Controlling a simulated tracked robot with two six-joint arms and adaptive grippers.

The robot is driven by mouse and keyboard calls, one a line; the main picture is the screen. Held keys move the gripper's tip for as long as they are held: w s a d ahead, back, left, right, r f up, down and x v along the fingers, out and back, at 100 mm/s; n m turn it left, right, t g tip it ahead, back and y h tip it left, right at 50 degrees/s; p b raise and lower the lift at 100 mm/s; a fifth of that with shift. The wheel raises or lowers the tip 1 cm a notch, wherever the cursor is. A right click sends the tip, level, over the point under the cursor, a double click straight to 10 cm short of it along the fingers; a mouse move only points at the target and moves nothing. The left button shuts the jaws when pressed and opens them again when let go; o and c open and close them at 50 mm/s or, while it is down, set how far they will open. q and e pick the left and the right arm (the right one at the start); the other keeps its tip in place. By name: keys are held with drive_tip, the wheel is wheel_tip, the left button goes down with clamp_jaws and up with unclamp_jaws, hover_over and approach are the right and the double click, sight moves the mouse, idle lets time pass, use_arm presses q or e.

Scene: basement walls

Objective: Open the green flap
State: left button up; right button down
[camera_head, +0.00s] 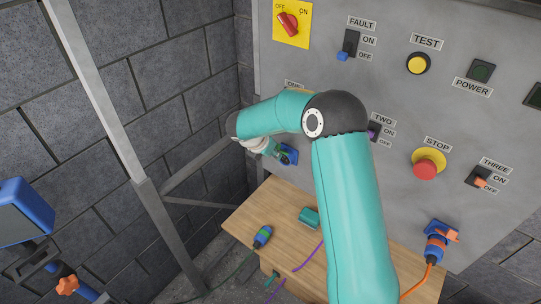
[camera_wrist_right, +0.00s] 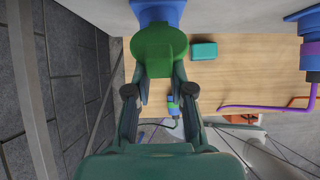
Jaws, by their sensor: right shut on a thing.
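The green flap (camera_wrist_right: 158,45) shows at the top middle of the right wrist view, in front of its blue socket (camera_wrist_right: 158,11). My right gripper (camera_wrist_right: 159,78) is shut on the lower part of the flap, with a finger on either side. In the head view this blue socket (camera_head: 289,155) sits low on the grey panel, and my right gripper (camera_head: 265,147) reaches it from the left. My teal right arm hides part of the panel there. I cannot tell how far the flap is swung. My left gripper is not in view.
A wooden table (camera_head: 245,218) below the panel holds a blue-green plug (camera_head: 262,236) and a teal box (camera_head: 309,217). An orange-cabled connector (camera_head: 436,246) sits at the panel's lower right. A metal frame (camera_head: 150,195) stands left, before a block wall.

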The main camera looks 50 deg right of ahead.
drive_tip(key=shift+d+r, duration=0.5)
drive_tip(key=c, duration=1)
unclamp_jaws()
drive_tip(key=shift+w+f, duration=0.1)
drive_tip(key=shift+w, duration=0.05)
drive_tip(key=v, duration=1.1)
drive_tip(key=shift+a, duration=0.55)
